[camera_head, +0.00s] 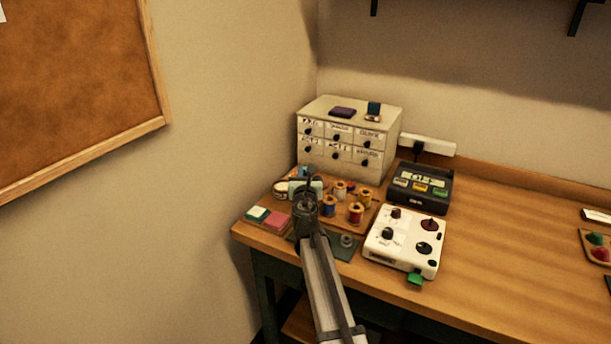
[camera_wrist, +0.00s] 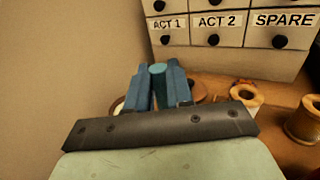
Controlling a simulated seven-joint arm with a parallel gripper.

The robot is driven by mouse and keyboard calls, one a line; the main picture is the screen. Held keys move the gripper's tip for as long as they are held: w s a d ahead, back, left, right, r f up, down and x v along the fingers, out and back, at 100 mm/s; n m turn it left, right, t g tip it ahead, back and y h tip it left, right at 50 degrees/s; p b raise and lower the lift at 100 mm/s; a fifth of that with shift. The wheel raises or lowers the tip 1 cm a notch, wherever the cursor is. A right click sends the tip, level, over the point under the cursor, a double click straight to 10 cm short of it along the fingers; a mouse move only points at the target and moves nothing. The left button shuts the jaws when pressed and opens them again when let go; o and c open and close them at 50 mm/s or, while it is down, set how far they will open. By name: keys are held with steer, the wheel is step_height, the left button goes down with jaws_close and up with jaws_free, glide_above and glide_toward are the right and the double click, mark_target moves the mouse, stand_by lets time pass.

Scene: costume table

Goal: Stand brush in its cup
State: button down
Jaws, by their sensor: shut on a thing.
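My gripper (camera_wrist: 158,88) is at the back left of the table, in front of the drawer box. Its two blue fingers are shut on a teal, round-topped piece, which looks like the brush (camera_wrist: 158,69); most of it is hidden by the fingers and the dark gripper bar. In the head view my gripper (camera_head: 305,172) is small, and the brush cannot be made out. A brown round rim shows just behind the fingers, with a pale edge at their left; I cannot tell whether either is the cup. A cream round container stands left of the gripper in the head view.
A drawer box (camera_head: 345,140) with labelled drawers stands close behind. Thread spools (camera_head: 355,212) stand right of my gripper. Pink and teal pads (camera_head: 277,220) lie at the front left. A white control box (camera_head: 405,242) and a black device (camera_head: 422,188) are farther right.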

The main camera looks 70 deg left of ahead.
steer(key=shift+f, duration=0.25)
steer(key=shift+f, duration=0.15)
steer(key=c, duration=1)
jaws_free()
steer(key=shift+d+r, duration=0.1)
steer(key=shift+r, duration=0.1)
steer(key=v, duration=1.2)
